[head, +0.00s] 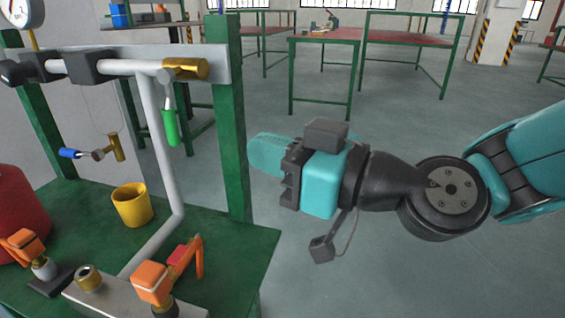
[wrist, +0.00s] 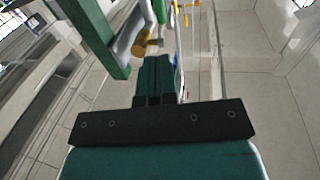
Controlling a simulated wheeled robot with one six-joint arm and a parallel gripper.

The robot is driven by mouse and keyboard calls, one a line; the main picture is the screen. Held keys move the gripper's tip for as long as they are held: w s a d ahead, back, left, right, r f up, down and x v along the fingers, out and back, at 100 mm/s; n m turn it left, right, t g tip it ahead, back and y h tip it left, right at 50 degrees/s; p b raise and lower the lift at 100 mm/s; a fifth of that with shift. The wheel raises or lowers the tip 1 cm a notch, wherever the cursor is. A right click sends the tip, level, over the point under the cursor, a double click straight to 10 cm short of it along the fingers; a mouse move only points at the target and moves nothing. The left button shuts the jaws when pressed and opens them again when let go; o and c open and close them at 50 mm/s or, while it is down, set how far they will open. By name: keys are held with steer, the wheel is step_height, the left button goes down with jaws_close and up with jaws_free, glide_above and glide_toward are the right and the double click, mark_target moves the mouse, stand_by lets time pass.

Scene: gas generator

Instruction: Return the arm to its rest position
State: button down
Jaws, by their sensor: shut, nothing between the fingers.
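My gripper (head: 268,153) is in the middle of the head view, at the end of my teal and black arm, which reaches in from the right. It hangs in the air just right of the green post of the rig, apart from it as far as I can tell. Its fingers are together with nothing between them. In the wrist view my gripper (wrist: 157,70) shows as closed teal fingers pointing away from the camera, with the rig close on the left.
A green bench (head: 225,240) carries a yellow cup (head: 132,205), orange-handled parts (head: 153,282) and a grey pipe (head: 158,140) with a green-handled valve (head: 170,127). A green post (head: 230,130) rises beside my gripper. Open grey floor lies behind; red-topped tables (head: 335,36) stand farther back.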

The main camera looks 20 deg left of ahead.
steer(key=s+d+f+m+h, duration=0.25)
steer(key=d+h, duration=0.25)
steer(key=d, duration=0.4)
steer(key=s+d+f+m+g+h, duration=0.1)
steer(key=d+f+m+h, duration=0.25)
steer(key=d, duration=0.65)
steer(key=s+d+f+m+h, duration=0.25)
steer(key=d+h, duration=0.25)
steer(key=d, duration=0.4)
step_height(320, 180, up, 30)
steer(key=d+m+p, duration=0.1)
steer(key=p, duration=2.9)
steer(key=shift+s+d+r+g+h+p, duration=0.15)
steer(key=shift+s+d+g+h+p, duration=0.15)
steer(key=shift+d+h+p, duration=0.05)
